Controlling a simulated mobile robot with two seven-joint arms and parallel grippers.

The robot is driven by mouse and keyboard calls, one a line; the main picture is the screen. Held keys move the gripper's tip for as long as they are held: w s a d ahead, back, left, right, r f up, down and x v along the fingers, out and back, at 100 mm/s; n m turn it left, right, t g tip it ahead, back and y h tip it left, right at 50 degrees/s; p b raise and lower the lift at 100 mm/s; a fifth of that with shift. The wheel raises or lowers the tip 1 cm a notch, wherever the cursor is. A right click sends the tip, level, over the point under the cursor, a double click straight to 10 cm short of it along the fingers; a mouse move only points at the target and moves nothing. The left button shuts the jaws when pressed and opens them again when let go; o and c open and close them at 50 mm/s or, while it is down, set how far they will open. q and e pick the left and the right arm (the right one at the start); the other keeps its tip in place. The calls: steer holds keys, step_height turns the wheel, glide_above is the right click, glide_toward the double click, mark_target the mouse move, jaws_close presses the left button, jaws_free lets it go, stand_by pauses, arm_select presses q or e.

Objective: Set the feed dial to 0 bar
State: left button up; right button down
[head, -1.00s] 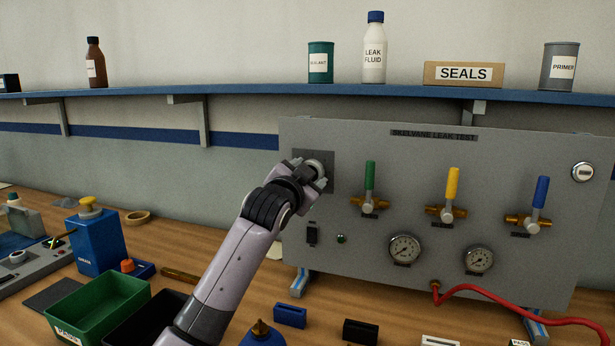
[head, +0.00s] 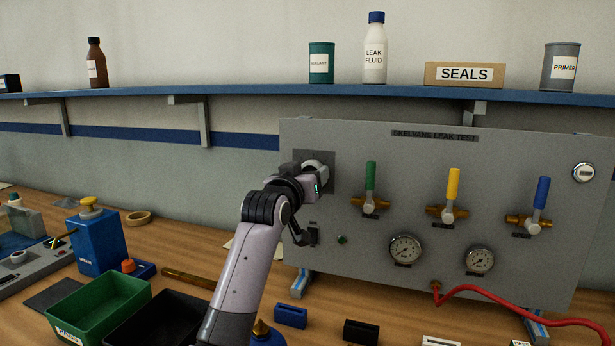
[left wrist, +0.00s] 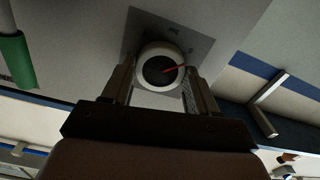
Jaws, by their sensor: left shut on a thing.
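The feed dial is a round knob (left wrist: 161,68) with a pale rim, a dark face and a red pointer, on a dark square plate (head: 326,160) at the upper left of the grey leak test panel. My left gripper (head: 318,172) is at the dial, with its fingers shut on the knob's two sides. In the left wrist view the fingers (left wrist: 158,85) flank the knob, and the red pointer points right and slightly up in that picture. In the head view my gripper hides most of the dial. My right gripper is not in view.
The panel (head: 400,215) also bears green (head: 370,176), yellow (head: 452,184) and blue (head: 541,192) valve levers, all upright, and two gauges (head: 405,249). A black switch (head: 313,236) is just below my gripper. Green (head: 95,300) and black bins stand at the lower left.

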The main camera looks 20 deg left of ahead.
arm_select(q)
steer(key=shift+n, duration=0.3)
stand_by(0.4)
steer(key=o, duration=1.1)
steer(key=shift+c, duration=0.2)
steer(key=s+b, duration=0.1)
steer(key=s, duration=0.6)
steer(key=shift+b, duration=0.3)
steer(key=shift+s+a, duration=0.1)
